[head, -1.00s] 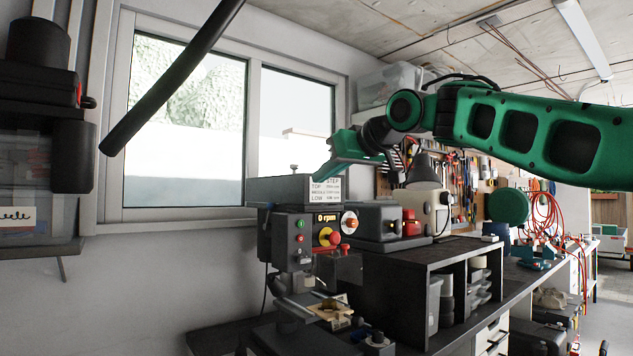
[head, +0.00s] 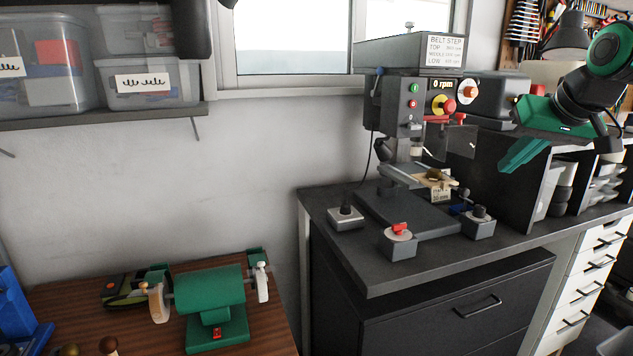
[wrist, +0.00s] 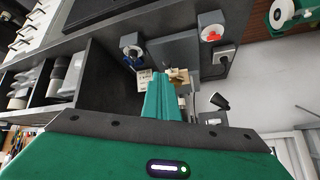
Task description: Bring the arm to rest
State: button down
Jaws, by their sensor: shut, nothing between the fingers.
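My gripper (head: 522,155) is at the right of the head view, in front of the dark shelf unit and to the right of the drill press. Its green fingers point down and to the left, and they are together with nothing held. The wrist view also shows the closed fingers (wrist: 163,98), pointing over the drill press area with clear air around them. My arm runs off the right edge of the head view.
The drill press (head: 412,110) reads 0 rpm and stands on a dark cabinet (head: 430,265). A green bench grinder (head: 212,295) sits on a wooden bench at lower left. Storage bins (head: 155,75) stand on a wall shelf. Bare wall (head: 150,180) lies between.

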jog(key=s+d+f+m+g, duration=0.1)
jog(key=s+f+g, duration=0.3)
jog(key=s+f, duration=0.9)
jog(key=s+d+f+m+g, duration=0.1)
jog(key=s+f+m+g, duration=0.2)
jog(key=s+f, duration=1)
jog(key=s+g, duration=0.1)
jog(key=s, duration=0.2)
jog(key=shift+s+d+m, duration=0.25)
jog(key=shift+d+m, duration=0.05)
jog(key=shift+m, duration=0.1)
jog(key=shift+w+f, duration=0.3)
jog(key=shift+w, duration=0.35)
jog(key=c, duration=2.4)
grip_release()
jog(key=shift+c, duration=0.2)
